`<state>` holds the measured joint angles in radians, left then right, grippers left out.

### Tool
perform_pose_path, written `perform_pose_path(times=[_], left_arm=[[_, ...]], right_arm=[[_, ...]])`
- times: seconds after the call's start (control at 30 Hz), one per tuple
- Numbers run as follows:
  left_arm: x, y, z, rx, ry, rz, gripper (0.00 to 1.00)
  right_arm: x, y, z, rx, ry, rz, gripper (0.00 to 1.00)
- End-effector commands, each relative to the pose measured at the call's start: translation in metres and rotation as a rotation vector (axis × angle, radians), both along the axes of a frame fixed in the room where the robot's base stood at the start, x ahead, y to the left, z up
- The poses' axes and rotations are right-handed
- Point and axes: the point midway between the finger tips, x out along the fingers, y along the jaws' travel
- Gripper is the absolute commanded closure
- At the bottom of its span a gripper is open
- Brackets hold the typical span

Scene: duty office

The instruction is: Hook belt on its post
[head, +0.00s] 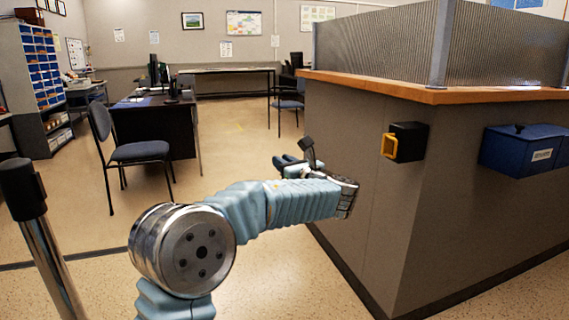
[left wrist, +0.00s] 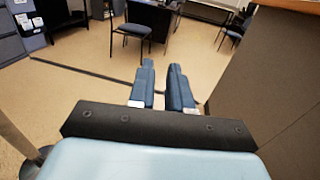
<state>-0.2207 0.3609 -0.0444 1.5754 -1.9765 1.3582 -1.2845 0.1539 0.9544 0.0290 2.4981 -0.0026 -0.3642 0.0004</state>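A black belt housing (head: 409,141) is mounted on the grey counter wall, with a yellow belt end (head: 389,146) at its left side. No stretched belt shows. A silver post with a black head (head: 22,188) stands at the near left; its lower pole also shows at the left edge of the left wrist view (left wrist: 14,134). My left gripper (head: 290,160) is left of the belt end and apart from it. In the left wrist view its two blue fingers (left wrist: 161,70) point away over the floor with an empty gap between them. My right gripper is out of view.
The counter (head: 375,195) with a wooden top fills the right side. A blue box (head: 522,150) hangs on its other face. A chair (head: 138,152) and a dark desk (head: 155,128) stand behind at the left. The floor between post and counter is clear.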

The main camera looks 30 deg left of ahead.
Motion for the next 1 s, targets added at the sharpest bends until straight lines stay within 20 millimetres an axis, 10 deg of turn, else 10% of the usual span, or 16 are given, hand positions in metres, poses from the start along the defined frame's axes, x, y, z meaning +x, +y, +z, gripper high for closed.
perform_pose_path(times=[0.47, 1.0], left_arm=[[-0.005, -0.011, -0.001, -0.001, 0.000, -0.003, 0.71], [-0.061, -0.111, 0.000, 0.000, 0.000, -0.004, 0.71]], right_arm=[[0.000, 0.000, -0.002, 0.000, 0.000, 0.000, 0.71], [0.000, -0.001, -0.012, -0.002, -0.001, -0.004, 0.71]])
